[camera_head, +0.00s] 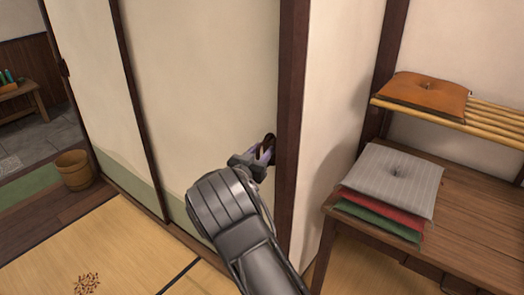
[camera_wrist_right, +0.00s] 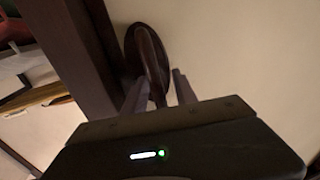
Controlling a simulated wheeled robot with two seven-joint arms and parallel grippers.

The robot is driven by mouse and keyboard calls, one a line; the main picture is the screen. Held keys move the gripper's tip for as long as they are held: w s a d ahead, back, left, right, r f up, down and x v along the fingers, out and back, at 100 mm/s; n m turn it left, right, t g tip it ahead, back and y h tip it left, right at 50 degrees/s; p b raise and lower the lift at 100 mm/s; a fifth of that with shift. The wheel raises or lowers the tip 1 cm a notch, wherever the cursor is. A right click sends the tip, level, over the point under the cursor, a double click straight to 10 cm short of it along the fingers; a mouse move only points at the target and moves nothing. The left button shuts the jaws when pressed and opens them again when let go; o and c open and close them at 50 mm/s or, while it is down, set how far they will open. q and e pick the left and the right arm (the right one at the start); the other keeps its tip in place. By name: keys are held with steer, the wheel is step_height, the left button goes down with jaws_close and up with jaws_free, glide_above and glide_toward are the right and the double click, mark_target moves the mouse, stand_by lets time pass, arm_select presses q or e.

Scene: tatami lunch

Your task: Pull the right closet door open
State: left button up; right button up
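The right closet door (camera_head: 205,90) is a cream panel with a green lower band. Its right edge meets a dark wooden post (camera_head: 291,90), with no gap visible. A dark brown oval handle (camera_head: 268,140) sits on the door near that post; it also shows in the right wrist view (camera_wrist_right: 147,55). My right gripper (camera_head: 262,155) is at the handle. In the right wrist view its two fingers (camera_wrist_right: 160,90) are apart, with the lower part of the handle between them. I cannot tell whether either finger touches it. My left gripper is not in view.
The left closet door (camera_head: 95,70) stands beside the right one. A wooden shelf unit (camera_head: 475,205) with stacked cushions (camera_head: 390,185) and an orange cushion (camera_head: 425,90) stands right of the post. A wooden bucket (camera_head: 74,170) is at the far left. Tatami (camera_head: 120,240) in front is mostly clear.

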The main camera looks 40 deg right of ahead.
jaws_close()
stand_by(0.3)
stand_by(1.1)
